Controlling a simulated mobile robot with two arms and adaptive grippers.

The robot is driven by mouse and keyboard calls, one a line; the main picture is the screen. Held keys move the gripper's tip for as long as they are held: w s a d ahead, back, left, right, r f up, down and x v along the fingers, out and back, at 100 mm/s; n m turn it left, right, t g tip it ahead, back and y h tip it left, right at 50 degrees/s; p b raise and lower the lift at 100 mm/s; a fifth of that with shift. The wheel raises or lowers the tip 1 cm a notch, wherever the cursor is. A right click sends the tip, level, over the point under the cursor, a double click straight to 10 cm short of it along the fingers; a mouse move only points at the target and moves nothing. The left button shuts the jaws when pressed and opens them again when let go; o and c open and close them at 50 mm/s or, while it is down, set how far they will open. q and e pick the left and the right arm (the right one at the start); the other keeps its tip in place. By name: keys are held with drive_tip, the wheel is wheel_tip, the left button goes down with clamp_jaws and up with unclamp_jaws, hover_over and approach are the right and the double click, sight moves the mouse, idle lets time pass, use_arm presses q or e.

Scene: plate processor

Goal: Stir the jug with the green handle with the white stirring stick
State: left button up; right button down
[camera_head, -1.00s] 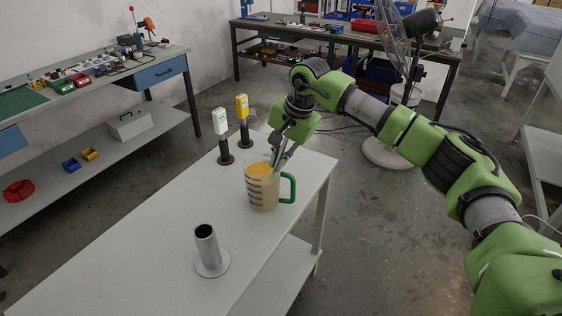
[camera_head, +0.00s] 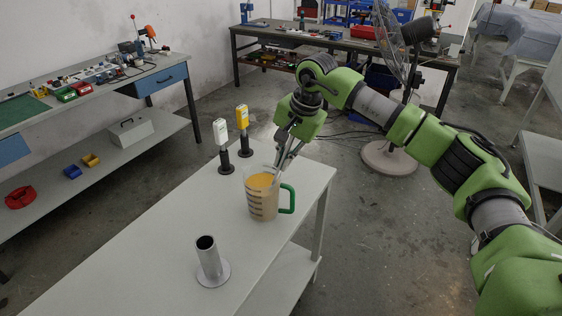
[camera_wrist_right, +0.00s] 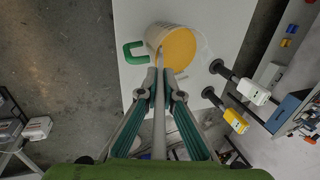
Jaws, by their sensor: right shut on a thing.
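The jug (camera_head: 262,205) is clear with dark markings, holds an orange liquid and has a green handle (camera_head: 288,198). It stands upright on the grey table. In the right wrist view, the jug (camera_wrist_right: 178,47) is just beyond my fingertips. My right gripper (camera_head: 283,163) is above the jug's rear right rim and points down. It is shut on the white stirring stick (camera_wrist_right: 160,85), which runs between the fingers (camera_wrist_right: 163,78) toward the jug's opening. The stick's lower end reaches the liquid's edge in the wrist view; its depth is unclear. My left gripper is not in view.
A grey cylindrical holder (camera_head: 208,262) stands on the table (camera_head: 130,270) in front. A white device (camera_head: 221,132) and a yellow device (camera_head: 242,117) stand on black stands behind the jug. A fan (camera_head: 392,50) is behind my right arm.

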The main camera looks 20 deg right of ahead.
drive_tip(key=shift+p+v, duration=2.75)
drive_tip(key=shift+v, duration=2.55)
wheel_tip(320, 180, up, 5)
drive_tip(key=p, duration=0.3)
drive_tip(key=shift+p, duration=0.3)
drive_tip(key=shift+d, duration=0.1)
